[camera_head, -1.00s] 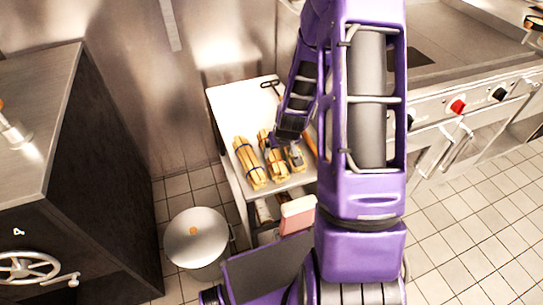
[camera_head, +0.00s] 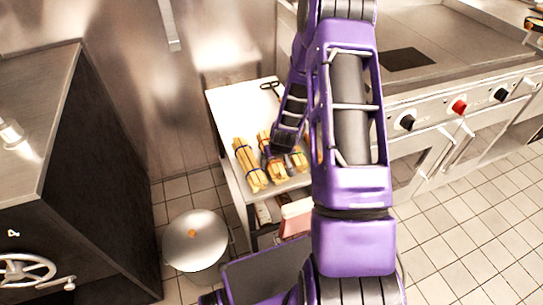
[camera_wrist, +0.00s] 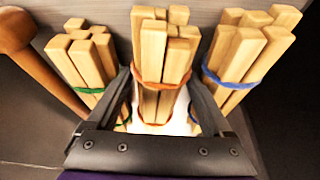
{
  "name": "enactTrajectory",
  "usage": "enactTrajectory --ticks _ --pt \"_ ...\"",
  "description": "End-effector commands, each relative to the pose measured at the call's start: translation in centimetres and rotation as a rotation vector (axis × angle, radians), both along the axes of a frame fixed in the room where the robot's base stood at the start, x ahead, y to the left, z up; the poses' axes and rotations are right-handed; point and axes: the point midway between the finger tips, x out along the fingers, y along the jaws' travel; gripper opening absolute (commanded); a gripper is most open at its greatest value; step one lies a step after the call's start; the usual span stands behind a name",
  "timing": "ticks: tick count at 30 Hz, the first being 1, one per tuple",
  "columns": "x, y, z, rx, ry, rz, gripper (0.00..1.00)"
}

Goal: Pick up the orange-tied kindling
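The orange-tied kindling (camera_head: 278,174) is the middle of three upright-banded stick bundles lying on a small light-topped table (camera_head: 228,105). In the wrist view the orange-tied kindling (camera_wrist: 153,48) is centred, with orange bands around pale sticks. My gripper (camera_wrist: 158,82) is open, one dark finger on each side of this bundle, with light gaps showing beside the sticks lower down. In the head view my gripper (camera_head: 279,158) is over the middle bundle and partly hides it.
The blue-tied bundle (camera_wrist: 245,55) is close beside the right finger; the green-tied bundle (camera_wrist: 82,62) is close beside the left. A brown wooden handle (camera_wrist: 35,60) lies beyond the green one. A lidded pot (camera_head: 195,240) stands on the floor. A stove (camera_head: 440,110) is at right.

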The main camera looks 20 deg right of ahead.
Motion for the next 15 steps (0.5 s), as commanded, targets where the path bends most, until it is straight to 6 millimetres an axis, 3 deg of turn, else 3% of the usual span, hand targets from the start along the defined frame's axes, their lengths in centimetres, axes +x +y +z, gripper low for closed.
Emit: enactTrajectory --ticks 2,13,15 --pt "-0.01 0.00 0.02 0.000 0.000 0.000 0.71" --pt "-0.01 -0.01 0.05 0.000 0.000 0.000 0.04" --pt "0.04 -0.02 0.10 0.000 -0.002 0.000 0.02"
